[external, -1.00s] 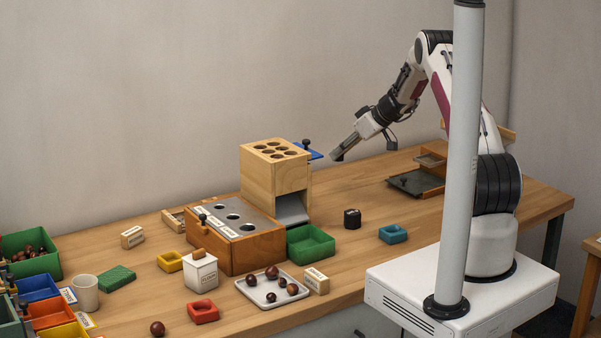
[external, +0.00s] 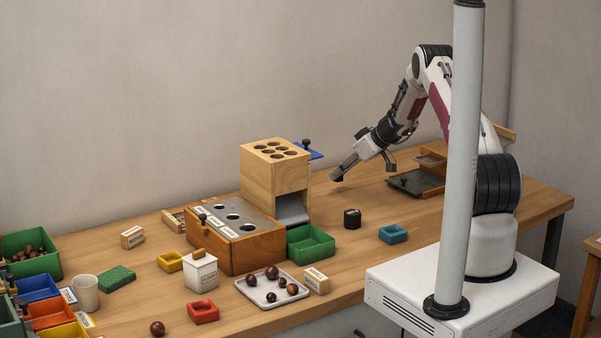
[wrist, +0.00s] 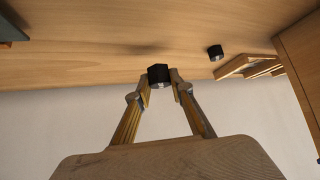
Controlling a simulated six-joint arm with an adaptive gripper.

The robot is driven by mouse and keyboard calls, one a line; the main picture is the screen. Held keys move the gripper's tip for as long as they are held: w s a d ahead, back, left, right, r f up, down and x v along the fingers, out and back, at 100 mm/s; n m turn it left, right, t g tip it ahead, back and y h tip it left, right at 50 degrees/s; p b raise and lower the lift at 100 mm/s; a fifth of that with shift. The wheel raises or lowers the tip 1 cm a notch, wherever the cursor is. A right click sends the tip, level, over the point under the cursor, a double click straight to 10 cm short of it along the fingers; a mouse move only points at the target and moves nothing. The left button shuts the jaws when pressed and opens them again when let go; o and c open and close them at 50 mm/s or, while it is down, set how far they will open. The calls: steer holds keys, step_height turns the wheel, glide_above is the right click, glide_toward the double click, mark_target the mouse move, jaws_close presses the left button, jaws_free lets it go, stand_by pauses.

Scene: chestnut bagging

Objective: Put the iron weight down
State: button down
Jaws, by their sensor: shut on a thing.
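My gripper (external: 337,177) points down and to the left above the back part of the table in the external view. In the wrist view its two fingertips (wrist: 160,82) are closed on a small black block, the iron weight (wrist: 158,72). The weight sits at the very tips. A blurred shadow lies on the table beyond it, so it seems held above the surface. In the external view the held weight is too small to tell from the fingers.
A black cylinder (external: 352,218) stands in front of my gripper; another dark piece (wrist: 215,52) stands near a wooden frame (wrist: 248,65). The wooden box with holes (external: 275,165) is to the left, a dark green tray (external: 412,183) to the right.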

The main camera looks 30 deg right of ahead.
steer(key=shift+f, duration=1.85)
steer(key=shift+f, duration=0.1)
steer(key=c, duration=1.8)
jaws_free()
steer(key=shift+f, duration=0.1)
steer(key=shift+v, duration=6.1)
